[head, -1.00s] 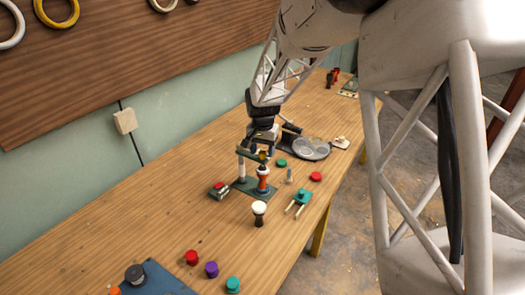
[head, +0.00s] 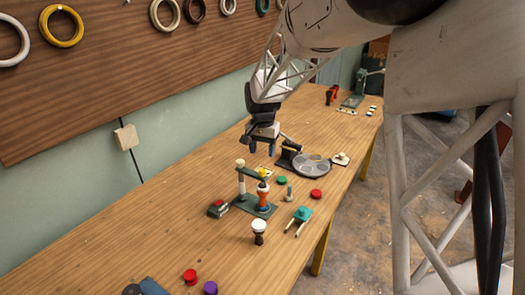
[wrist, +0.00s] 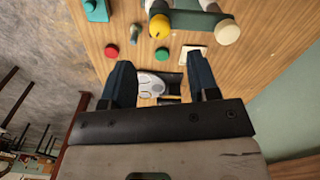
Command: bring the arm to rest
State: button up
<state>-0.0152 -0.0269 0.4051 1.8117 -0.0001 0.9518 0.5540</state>
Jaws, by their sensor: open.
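My gripper (head: 262,149) is open and empty, held in the air above the table, just beyond the green stand (head: 246,204). In the wrist view the two dark fingers (wrist: 160,80) are spread wide with nothing between them. A blue and orange goblet drum (head: 263,199) stands upright in the stand, with a yellow knob (head: 263,173) above it. The yellow knob also shows at the top of the wrist view (wrist: 160,27). A dark goblet drum with a white top (head: 259,231) stands on the wooden table (head: 190,215), apart from the stand.
A grey round plate (head: 311,166) lies on the table to the right of my gripper. Red and green caps (head: 316,194), a teal clamp-like piece (head: 301,215) and a small red-topped block (head: 217,208) lie around the stand. The left part of the table is mostly clear.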

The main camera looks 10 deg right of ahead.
jog(key=shift+s, duration=0.1)
jog(key=s+d+r+n+t, duration=0.15)
jog(key=s+r, duration=0.35)
jog(key=s, duration=0.9)
jog(key=s+r+n, duration=0.3)
jog(key=s+r, duration=0.2)
jog(key=s, duration=0.9)
jog(key=s+f+n+t, duration=0.1)
jog(key=s+f, duration=0.1)
jog(key=s, duration=1)
